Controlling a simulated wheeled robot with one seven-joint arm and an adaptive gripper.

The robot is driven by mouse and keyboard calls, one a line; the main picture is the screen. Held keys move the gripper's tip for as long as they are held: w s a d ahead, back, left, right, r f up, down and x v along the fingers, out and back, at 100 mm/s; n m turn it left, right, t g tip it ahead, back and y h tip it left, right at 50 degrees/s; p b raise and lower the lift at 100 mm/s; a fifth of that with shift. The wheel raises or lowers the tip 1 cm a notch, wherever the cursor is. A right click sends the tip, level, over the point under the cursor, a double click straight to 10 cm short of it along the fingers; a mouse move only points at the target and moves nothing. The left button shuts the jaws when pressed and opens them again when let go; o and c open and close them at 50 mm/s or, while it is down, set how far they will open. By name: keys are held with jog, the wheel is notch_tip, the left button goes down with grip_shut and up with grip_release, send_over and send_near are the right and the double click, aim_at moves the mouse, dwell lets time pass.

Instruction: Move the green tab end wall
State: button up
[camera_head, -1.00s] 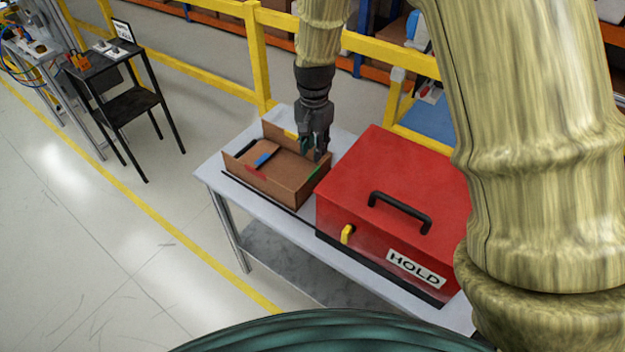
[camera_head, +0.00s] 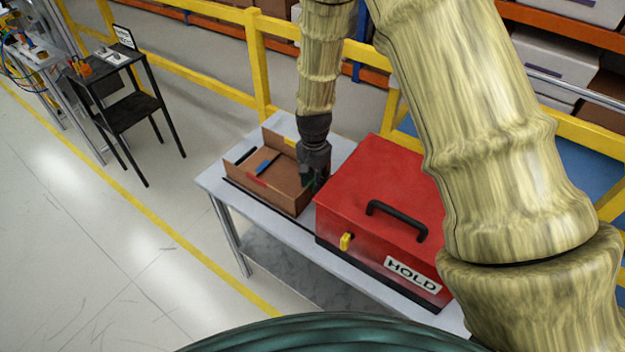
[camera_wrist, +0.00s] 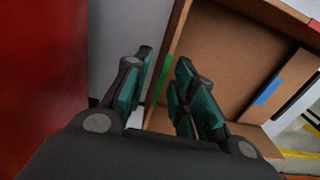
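The green tab (camera_wrist: 162,80) sits on the top edge of the brown cardboard box's end wall (camera_wrist: 176,34), on the side facing the red box. My gripper (camera_wrist: 163,90) is open in the wrist view. One finger pair shows on the outer side of this wall, over the grey table gap, and the other over the box's inside. Contact with the wall cannot be told. In the head view my gripper (camera_head: 313,184) is low at the right end of the cardboard box (camera_head: 277,197) and hides the green tab.
A red box (camera_head: 350,200) with a black handle, yellow latch and HOLD label stands close to the right of my gripper. Both boxes are on a grey table (camera_head: 213,181). Blue (camera_head: 265,166) and red tabs mark other cardboard parts. A yellow rail (camera_head: 258,65) runs behind.

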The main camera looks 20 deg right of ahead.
jog(key=shift+f, duration=0.65)
